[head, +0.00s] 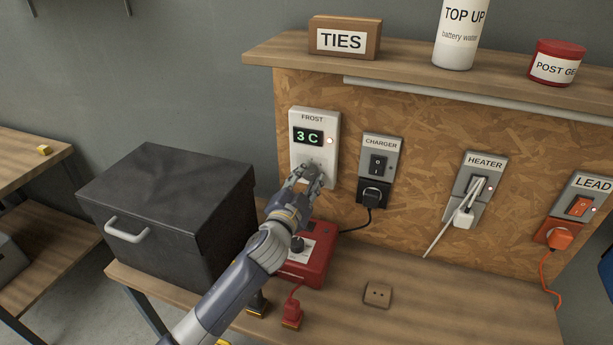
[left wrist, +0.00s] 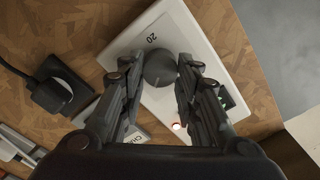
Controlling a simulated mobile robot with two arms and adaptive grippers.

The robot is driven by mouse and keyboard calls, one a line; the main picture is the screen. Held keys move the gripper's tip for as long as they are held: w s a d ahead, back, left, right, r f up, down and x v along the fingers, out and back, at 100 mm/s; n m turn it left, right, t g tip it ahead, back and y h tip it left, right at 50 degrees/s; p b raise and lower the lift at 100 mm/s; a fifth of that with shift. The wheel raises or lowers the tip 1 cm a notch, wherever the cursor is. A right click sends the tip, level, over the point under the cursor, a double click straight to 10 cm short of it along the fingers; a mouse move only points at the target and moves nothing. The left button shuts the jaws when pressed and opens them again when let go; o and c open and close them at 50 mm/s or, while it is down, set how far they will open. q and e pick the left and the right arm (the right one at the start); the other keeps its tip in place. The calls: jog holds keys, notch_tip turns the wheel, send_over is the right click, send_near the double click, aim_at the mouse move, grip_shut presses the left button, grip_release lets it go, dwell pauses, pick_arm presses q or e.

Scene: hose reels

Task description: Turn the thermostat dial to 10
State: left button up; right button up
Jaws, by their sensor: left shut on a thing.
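The thermostat is a white box (head: 315,122) labelled FROST on the chipboard panel, and its green display (head: 308,137) reads 3 C. A small light glows beside the display. Its round dark dial (left wrist: 160,68) shows in the left wrist view, near a printed 20; other scale marks are hard to make out. My left gripper (head: 307,172) reaches up to the lower part of the thermostat and mostly covers the dial in the head view. In the left wrist view its fingers (left wrist: 158,80) sit either side of the dial, shut on it. My right gripper is out of view.
Right of the thermostat are the CHARGER switch (head: 378,160) with a black plug, the HEATER switch (head: 480,178) and the LEAD switch (head: 581,205). A red charger box (head: 318,262) stands below my arm; a dark lidded box (head: 165,205) is left.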

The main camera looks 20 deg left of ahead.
pick_arm(q)
jog(key=m+p, duration=0.1)
jog(key=m, duration=0.3)
jog(key=shift+m+p, duration=0.3)
jog(key=shift+m, duration=1.6)
jog(key=shift+f+m, duration=0.1)
jog(key=shift+m, duration=0.2)
jog(key=o, duration=1.1)
jog(key=s, duration=1.2)
jog(key=shift+a, duration=0.2)
jog(key=shift+f, duration=0.1)
